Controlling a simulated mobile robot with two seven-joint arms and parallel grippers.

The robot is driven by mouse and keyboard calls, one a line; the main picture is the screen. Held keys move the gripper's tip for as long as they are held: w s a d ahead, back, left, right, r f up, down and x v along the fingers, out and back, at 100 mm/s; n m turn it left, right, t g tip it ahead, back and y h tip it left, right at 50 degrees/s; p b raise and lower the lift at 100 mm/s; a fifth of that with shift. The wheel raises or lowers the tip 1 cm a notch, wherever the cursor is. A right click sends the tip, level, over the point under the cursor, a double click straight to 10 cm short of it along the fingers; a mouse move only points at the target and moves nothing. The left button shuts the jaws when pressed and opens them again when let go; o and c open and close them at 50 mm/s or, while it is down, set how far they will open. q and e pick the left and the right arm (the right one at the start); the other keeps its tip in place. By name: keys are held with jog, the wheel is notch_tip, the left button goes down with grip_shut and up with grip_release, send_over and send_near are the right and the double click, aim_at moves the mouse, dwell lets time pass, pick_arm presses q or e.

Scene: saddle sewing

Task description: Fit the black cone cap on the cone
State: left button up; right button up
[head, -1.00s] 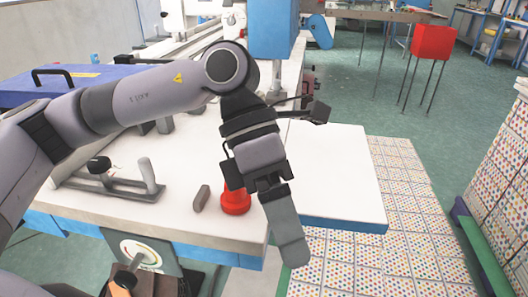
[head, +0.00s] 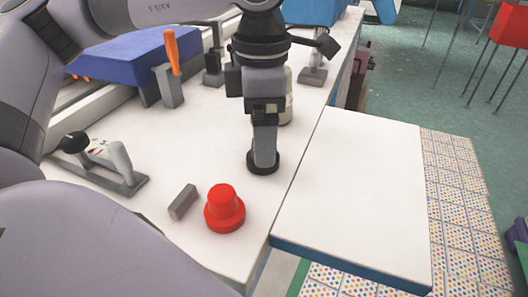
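The red cone (head: 225,207) stands upright on the white table with a wide base and a narrower top; nothing is on it. My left gripper (head: 263,155) points down, behind and to the right of the cone. Its fingers are seen edge-on, one covering the other, so their gap is hidden. A black round piece, apparently the black cone cap (head: 263,168), is at the fingertips, low at the table. The finger covers its middle, and I cannot tell whether it is gripped. My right gripper is out of view.
A grey block (head: 183,202) lies just left of the cone. A lever fixture (head: 110,165) is further left. A pale cylindrical thing (head: 287,98) stands partly hidden behind my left gripper. The white side panel (head: 350,200) on the right is clear.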

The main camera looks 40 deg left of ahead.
pick_arm(q)
jog(key=shift+f, duration=1.4)
jog(key=shift+w, duration=0.1)
jog(key=shift+c, duration=1.2)
jog(key=c, duration=0.9)
jog(key=shift+r, duration=0.1)
notch_tip(320, 180, up, 19)
jog(key=p, duration=0.4)
jog(key=w+a+f+p, duration=0.1)
jog(key=w+a+p, duration=0.2)
jog(key=w+p, duration=0.3)
jog(key=w+a+n+p, duration=0.1)
jog(key=w+p, duration=0.5)
jog(key=p, duration=0.6)
jog(key=shift+w+a+f+n, duration=0.2)
jog(key=shift+a+f+n, duration=0.15)
jog(key=shift+a, duration=0.55)
